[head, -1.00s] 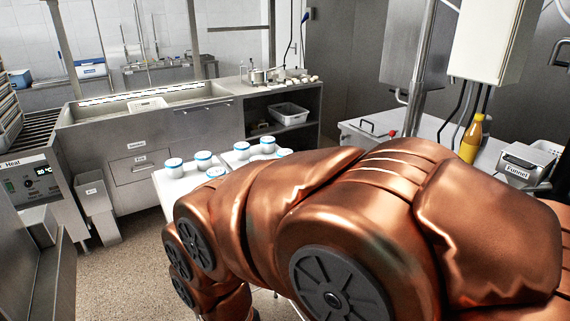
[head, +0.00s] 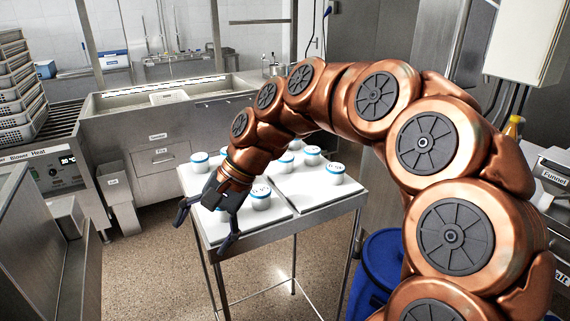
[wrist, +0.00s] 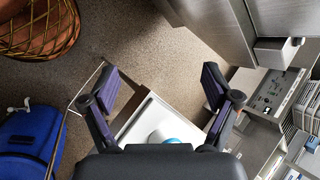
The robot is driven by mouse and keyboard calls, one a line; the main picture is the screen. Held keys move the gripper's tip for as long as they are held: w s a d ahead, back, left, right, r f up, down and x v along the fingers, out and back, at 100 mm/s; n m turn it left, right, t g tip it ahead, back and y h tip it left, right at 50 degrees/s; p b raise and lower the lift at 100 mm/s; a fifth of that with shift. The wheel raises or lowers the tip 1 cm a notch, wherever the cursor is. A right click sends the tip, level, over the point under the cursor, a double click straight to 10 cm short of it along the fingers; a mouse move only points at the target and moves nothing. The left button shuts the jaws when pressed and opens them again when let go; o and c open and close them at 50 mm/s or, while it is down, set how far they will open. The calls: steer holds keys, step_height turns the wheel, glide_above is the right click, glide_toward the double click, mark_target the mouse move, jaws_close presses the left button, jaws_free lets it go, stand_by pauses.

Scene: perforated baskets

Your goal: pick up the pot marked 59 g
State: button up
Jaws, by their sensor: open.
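Several white pots with blue bands stand on two white trays on a metal table (head: 300,222). One pot (head: 260,198) is near the front edge, just right of my gripper (head: 203,232). Others are a pot (head: 200,162) at the back left, a pot (head: 312,156) and a pot (head: 335,174) at the right. Some are partly hidden by my arm. Their markings are too small to read, so I cannot tell which is 59 g. My gripper is open and empty at the table's front left. In the wrist view, the open gripper (wrist: 159,76) has a pot (wrist: 170,137) partly showing below its fingers.
A blower-heat unit (head: 62,180) stands at the left with stacked baskets (head: 18,90). The floor left of the table is clear.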

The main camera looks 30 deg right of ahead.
steer(key=w+d+r+m+t+y, duration=0.25)
steer(key=w+d+m, duration=0.4)
steer(key=w, duration=0.35)
steer(key=m+t+h, duration=0.2)
steer(key=m+t, duration=0.6)
steer(key=m, duration=0.6)
glide_toward(286, 156)
steer(key=x, duration=0.2)
steer(key=shift+w+a+n+g, duration=0.2)
steer(key=shift+a+n+g, duration=0.05)
steer(key=shift+a, duration=0.05)
steer(key=shift+w+d+f, duration=0.1)
steer(key=shift+p+x, duration=0.5)
steer(key=shift+x, duration=1.2)
steer(key=p+x, duration=0.1)
steer(key=x, duration=0.3)
steer(key=shift+c, duration=0.2)
steer(key=c, duration=1.2)
